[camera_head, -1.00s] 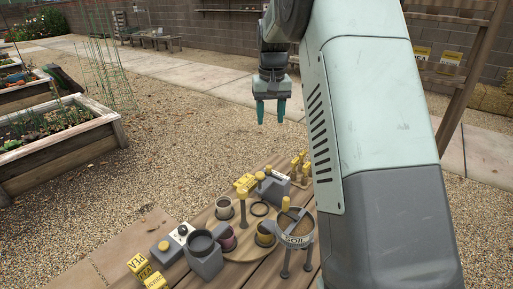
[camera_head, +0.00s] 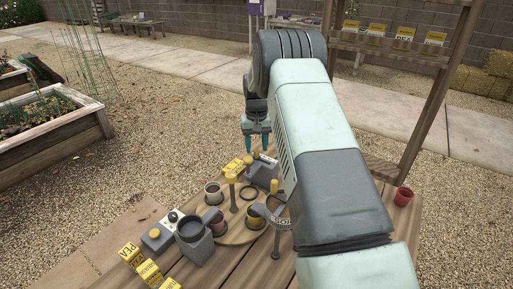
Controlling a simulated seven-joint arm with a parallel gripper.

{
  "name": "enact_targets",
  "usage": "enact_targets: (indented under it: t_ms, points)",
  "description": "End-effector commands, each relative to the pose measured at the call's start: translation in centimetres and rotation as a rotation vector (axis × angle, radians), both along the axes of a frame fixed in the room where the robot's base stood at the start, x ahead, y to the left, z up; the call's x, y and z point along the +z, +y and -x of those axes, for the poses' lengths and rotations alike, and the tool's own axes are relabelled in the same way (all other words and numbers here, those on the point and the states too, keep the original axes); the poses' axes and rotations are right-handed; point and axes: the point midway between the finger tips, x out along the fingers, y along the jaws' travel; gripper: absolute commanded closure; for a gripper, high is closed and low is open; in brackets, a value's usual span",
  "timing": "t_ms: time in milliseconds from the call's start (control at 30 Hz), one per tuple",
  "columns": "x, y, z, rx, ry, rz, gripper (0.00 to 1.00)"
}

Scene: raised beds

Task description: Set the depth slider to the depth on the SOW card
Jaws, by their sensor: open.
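My gripper (camera_head: 256,143) is open and empty, fingers pointing down, and appears above the far end of the wooden bench. Just below it in the picture is a grey box (camera_head: 262,174) with a yellow knob and a pale strip, which may be the depth slider; its setting is too small to read. My arm hides part of the bench to its right. No card can be made out as the SOW card; lettered yellow blocks (camera_head: 130,254) stand at the front left, and yellow cards (camera_head: 404,34) stand on a shelf at the back right.
A round wooden board (camera_head: 236,234) carries small pots and a ring. A dark grey cup (camera_head: 192,227) on a grey block stands beside a box with a white dial (camera_head: 173,216). A grey round sieve-like piece (camera_head: 273,216) is partly behind my arm. A red pot (camera_head: 403,196) stands right.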

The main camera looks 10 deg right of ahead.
Motion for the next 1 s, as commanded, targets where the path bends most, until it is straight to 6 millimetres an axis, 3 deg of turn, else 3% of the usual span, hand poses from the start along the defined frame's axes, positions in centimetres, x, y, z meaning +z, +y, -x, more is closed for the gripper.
enact_targets:
  t_ms: [133, 433, 767, 1000]
  points:
    - [-1.15, 0.0, -0.01, 0.0, -0.001, 0.0, 0.51]
    - [-1.35, 0.0, -0.02, 0.0, -0.001, 0.0, 0.51]
    - [-1.32, 0.01, -0.02, 0.0, -0.001, 0.0, 1.0]
    - [-1.3, 0.01, -0.01, 0.0, -0.001, 0.0, 1.0]
